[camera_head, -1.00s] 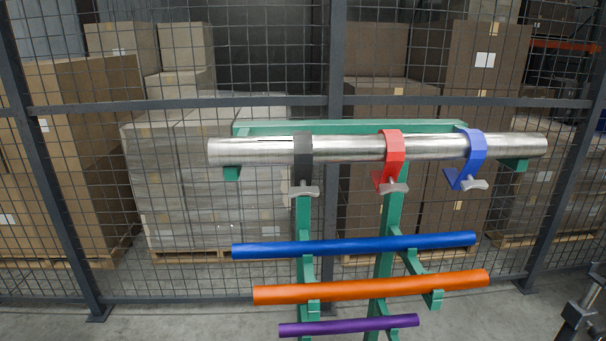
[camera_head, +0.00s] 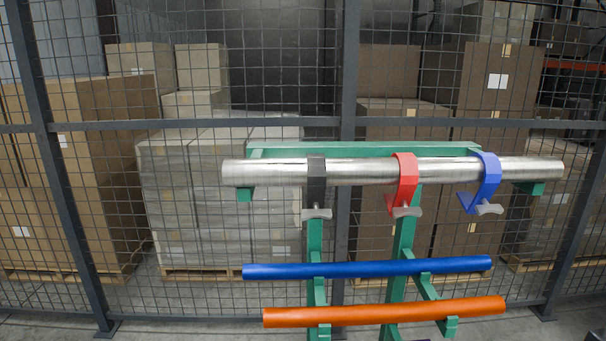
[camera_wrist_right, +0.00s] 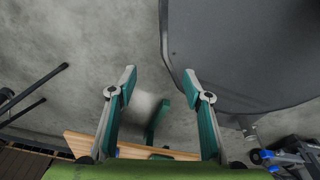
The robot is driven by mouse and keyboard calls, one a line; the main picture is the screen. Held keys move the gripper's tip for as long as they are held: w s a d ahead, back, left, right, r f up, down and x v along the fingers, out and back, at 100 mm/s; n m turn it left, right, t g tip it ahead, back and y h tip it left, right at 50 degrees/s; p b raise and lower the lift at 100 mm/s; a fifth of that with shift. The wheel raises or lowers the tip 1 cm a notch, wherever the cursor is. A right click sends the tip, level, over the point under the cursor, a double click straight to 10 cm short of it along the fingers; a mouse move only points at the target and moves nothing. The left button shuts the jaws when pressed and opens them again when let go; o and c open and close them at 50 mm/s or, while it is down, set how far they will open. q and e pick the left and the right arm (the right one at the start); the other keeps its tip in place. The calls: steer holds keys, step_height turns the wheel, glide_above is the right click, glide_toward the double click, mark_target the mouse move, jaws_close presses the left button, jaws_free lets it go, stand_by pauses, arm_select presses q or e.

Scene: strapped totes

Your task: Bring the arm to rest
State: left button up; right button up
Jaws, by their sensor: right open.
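My right gripper (camera_wrist_right: 159,82) shows in the right wrist view. Its two green and grey fingers are spread apart with nothing between them, above a grey concrete floor (camera_wrist_right: 100,40). No gripper shows in the head view, and my left gripper is in neither current view.
In the head view a green rack (camera_head: 405,240) holds a metal pipe (camera_head: 360,172) with black (camera_head: 316,180), red (camera_head: 406,180) and blue (camera_head: 489,178) straps. A blue tube (camera_head: 370,267) and an orange tube (camera_head: 385,312) lie below. A mesh fence (camera_head: 348,110) stands behind, with stacked boxes (camera_head: 205,200) beyond.

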steer(key=s, duration=0.2)
steer(key=s+d+m+g, duration=0.1)
steer(key=shift+s+f, duration=0.25)
steer(key=shift+f, duration=0.05)
stand_by(1.1)
